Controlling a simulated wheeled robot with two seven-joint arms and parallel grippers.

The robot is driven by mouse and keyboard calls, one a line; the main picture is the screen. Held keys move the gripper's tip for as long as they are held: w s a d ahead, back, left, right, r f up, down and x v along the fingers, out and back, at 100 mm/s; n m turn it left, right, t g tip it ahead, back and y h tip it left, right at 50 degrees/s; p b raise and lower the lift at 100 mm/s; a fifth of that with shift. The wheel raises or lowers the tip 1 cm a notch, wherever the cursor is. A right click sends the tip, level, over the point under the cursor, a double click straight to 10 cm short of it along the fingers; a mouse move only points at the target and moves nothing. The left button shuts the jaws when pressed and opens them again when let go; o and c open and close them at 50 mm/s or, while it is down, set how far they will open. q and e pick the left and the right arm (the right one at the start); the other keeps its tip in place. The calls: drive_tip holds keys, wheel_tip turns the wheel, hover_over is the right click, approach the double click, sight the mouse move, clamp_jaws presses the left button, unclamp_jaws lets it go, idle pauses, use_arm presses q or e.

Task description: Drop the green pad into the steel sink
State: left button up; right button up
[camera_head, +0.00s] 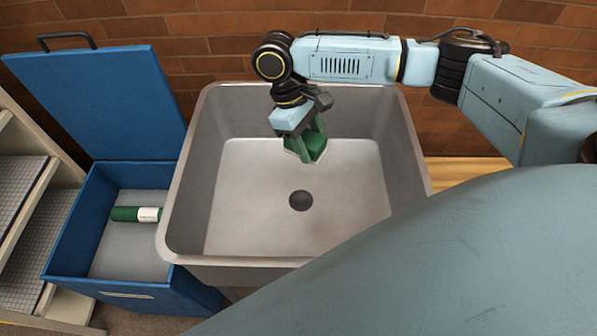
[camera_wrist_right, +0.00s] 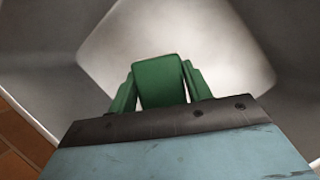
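The steel sink (camera_head: 225,230) stands in the middle of the head view, with a round dark drain in its floor. My right gripper (camera_head: 308,146) reaches in from the upper right and points down inside the sink's outline, toward the back. In the right wrist view, the green pad (camera_wrist_right: 160,80) sits between the two green fingers, which appear shut on it. The pale sink floor shows beyond the pad, and the pad looks held above it; the exact height is hard to tell. My left gripper is not in view.
A blue box (camera_head: 62,225) with its lid raised stands left of the sink. A green roll with a white label (camera_head: 128,214) lies inside it. A shelf unit (camera_head: 35,240) is at the far left. A brick wall (camera_head: 215,45) closes the back. The sink's front is clear.

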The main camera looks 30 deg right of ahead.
drive_tip(key=o, duration=0.5)
drive_tip(key=shift+d, duration=0.15)
drive_tip(key=shift+c, duration=0.2)
drive_tip(key=shift+o, duration=0.3)
drive_tip(key=shift+r, duration=0.15)
drive_tip(key=shift+w+r, duration=0.1)
drive_tip(key=shift+r, duration=0.2)
drive_tip(key=p+v, duration=0.2)
drive_tip(key=v, duration=0.7)
drive_tip(key=shift+r+p, duration=0.1)
drive_tip(key=shift+p, duration=0.25)
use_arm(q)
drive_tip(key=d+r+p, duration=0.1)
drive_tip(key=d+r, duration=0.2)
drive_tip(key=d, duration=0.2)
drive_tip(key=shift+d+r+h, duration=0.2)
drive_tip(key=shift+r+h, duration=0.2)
use_arm(e)
drive_tip(key=v, duration=0.3)
drive_tip(key=shift+r, duration=0.1)
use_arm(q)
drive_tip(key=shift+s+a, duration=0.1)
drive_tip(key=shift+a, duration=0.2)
